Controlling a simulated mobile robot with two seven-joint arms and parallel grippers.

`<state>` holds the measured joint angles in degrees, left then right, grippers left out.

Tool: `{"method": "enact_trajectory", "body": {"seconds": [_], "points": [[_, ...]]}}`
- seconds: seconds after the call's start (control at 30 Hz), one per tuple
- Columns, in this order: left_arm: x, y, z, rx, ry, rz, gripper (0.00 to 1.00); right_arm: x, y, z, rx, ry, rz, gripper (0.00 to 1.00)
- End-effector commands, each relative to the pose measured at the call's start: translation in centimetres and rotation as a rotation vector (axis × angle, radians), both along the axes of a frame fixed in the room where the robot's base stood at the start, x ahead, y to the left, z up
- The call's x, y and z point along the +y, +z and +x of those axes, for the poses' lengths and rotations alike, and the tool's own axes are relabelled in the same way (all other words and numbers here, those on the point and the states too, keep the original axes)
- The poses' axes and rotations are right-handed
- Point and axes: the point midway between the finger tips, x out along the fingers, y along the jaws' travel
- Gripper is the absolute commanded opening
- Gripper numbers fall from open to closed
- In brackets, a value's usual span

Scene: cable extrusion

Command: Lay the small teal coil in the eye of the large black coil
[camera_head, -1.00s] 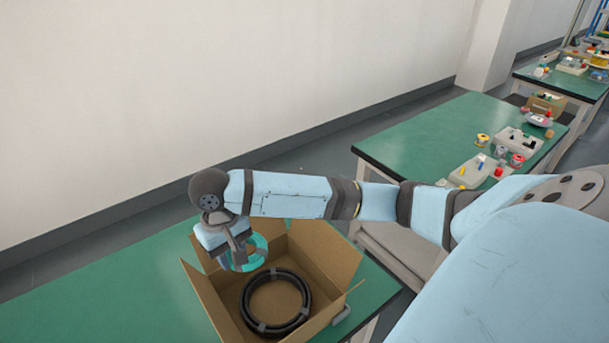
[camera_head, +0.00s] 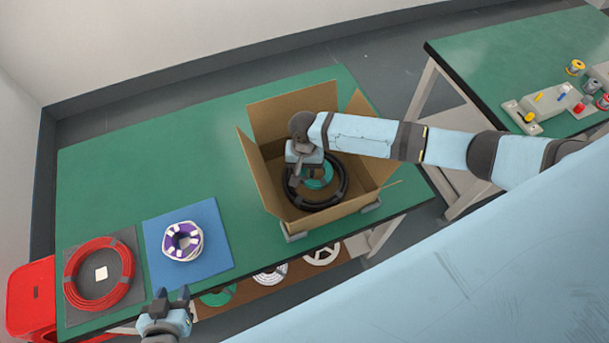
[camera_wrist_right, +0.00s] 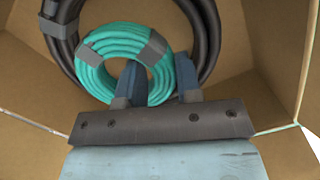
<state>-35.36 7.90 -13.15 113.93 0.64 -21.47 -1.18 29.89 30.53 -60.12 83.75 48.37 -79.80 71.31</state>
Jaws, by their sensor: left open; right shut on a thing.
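The small teal coil (camera_head: 325,174) is in my right gripper (camera_head: 306,183), inside the cardboard box. In the right wrist view the fingers (camera_wrist_right: 160,85) are shut on one side of the teal coil's ring (camera_wrist_right: 91,71). The large black coil (camera_head: 341,191) lies on the box floor. In the head view the teal coil appears within its ring, partly hidden by my gripper. In the wrist view the teal coil covers part of the black coil (camera_wrist_right: 207,35); whether they touch is unclear. My left gripper (camera_head: 172,294) is open and empty at the table's front edge.
The box (camera_head: 270,120) has its flaps open around my right arm. A purple-and-white coil (camera_head: 182,241) lies on a blue mat (camera_head: 217,262). A red coil (camera_head: 72,283) lies on a dark mat at the left. The green table (camera_head: 130,165) is clear behind them.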

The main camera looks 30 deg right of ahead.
Motion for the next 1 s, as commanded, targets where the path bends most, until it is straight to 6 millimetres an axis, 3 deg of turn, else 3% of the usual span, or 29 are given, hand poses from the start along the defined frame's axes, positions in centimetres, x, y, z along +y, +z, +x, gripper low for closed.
{"method": "enact_trajectory", "body": {"seconds": [0.33,0.73,0.77,0.8,1.0], "points": [[-0.2,0.3,0.1,-0.005,-0.003,-0.004,0.43,0.0,-3.9,0.0,0.0,0.0,-0.001,0.07],[-0.2,0.3,0.1,-0.006,-0.003,-0.004,0.43,0.1,-4.4,0.0,0.0,0.0,0.0,0.07],[-0.2,0.3,0.1,-0.006,-0.003,-0.004,0.43,0.1,-4.5,0.0,0.0,0.001,0.0,0.34],[-0.2,0.2,0.1,-0.005,-0.003,-0.004,0.43,0.1,-4.4,0.0,-0.001,0.001,0.001,0.43],[-0.2,0.1,0.1,-0.003,-0.002,-0.003,0.43,0.0,-4.4,0.0,0.0,0.001,0.0,0.43]]}}
